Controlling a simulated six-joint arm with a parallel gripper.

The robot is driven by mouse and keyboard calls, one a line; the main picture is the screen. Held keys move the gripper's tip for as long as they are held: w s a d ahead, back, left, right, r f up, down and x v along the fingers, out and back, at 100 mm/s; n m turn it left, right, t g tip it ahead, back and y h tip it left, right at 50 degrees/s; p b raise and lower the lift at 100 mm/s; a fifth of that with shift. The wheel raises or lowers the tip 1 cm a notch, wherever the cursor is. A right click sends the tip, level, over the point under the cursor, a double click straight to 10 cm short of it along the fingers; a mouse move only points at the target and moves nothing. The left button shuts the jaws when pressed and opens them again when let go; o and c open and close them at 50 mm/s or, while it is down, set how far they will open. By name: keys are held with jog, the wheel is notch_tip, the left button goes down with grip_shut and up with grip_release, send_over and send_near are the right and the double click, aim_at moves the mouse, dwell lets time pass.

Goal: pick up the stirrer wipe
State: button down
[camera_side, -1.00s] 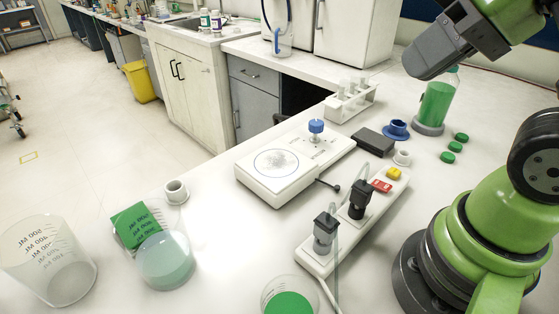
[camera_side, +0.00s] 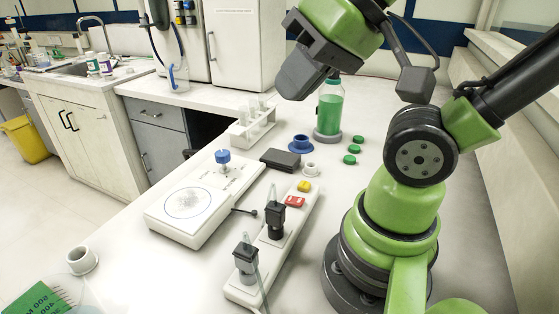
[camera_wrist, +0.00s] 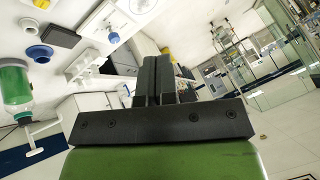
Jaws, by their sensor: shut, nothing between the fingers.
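A white stirrer (camera_side: 205,205) with a blue knob (camera_side: 222,157) stands on the bench in the side view. A pale, crumpled-looking patch (camera_side: 190,203) shows inside the circle of its plate; it may be the stirrer wipe, but I cannot tell for sure. My gripper (camera_side: 292,88) is high above the bench, up and to the right of the stirrer, near the green bottle in the picture, well apart from the plate. In the wrist view my gripper (camera_wrist: 158,62) has its dark fingers together, with nothing between them.
A bottle of green liquid (camera_side: 330,108) stands behind.

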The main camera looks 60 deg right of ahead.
grip_release()
dwell(0.3)
